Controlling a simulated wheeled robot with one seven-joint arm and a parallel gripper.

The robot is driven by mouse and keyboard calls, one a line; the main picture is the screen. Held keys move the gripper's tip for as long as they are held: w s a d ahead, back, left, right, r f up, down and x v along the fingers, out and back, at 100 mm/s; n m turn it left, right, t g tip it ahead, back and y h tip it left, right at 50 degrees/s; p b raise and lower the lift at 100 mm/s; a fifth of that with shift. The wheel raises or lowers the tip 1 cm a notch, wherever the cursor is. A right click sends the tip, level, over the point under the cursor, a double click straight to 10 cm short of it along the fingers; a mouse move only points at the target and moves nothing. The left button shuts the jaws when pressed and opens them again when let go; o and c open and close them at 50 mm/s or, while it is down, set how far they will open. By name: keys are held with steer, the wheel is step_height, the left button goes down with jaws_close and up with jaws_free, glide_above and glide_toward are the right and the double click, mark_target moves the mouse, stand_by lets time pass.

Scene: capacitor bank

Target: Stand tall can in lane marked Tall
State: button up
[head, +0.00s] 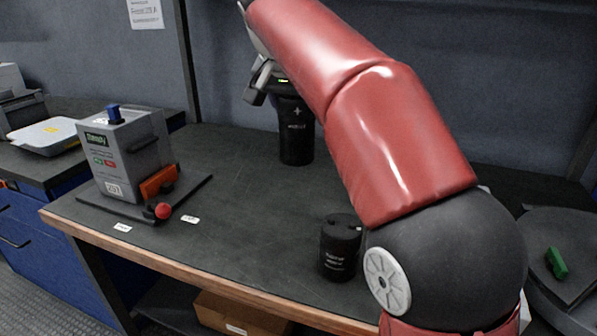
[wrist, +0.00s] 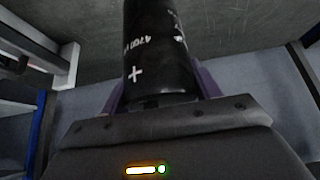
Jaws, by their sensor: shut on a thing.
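The tall can (head: 296,135) is black with white print and a plus mark, upright at the back middle of the bench in the head view. My gripper (head: 266,84) is at its upper end, partly hidden by my red arm. In the wrist view the can (wrist: 158,45) stands between the purple fingers of my gripper (wrist: 160,86), which is shut on it. I cannot tell whether its base touches the bench. Two small white labels, one left (head: 122,227) and one right (head: 190,219), lie near the bench's front left; their print is too small to read.
A shorter black can (head: 340,250) stands near the front edge, close to my arm. A grey box (head: 125,155) with a blue knob and a red ball lever (head: 163,211) sits on a dark plate at left. The bench (head: 240,215) between is clear.

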step_height(320, 180, down, 14)
steer(key=b, duration=0.1)
steer(key=shift+r, duration=0.25)
steer(key=shift+f+b, duration=0.15)
steer(key=shift+b, duration=0.2)
steer(key=o, duration=1.2)
steer(key=shift+f, duration=0.15)
steer(key=o, duration=0.4)
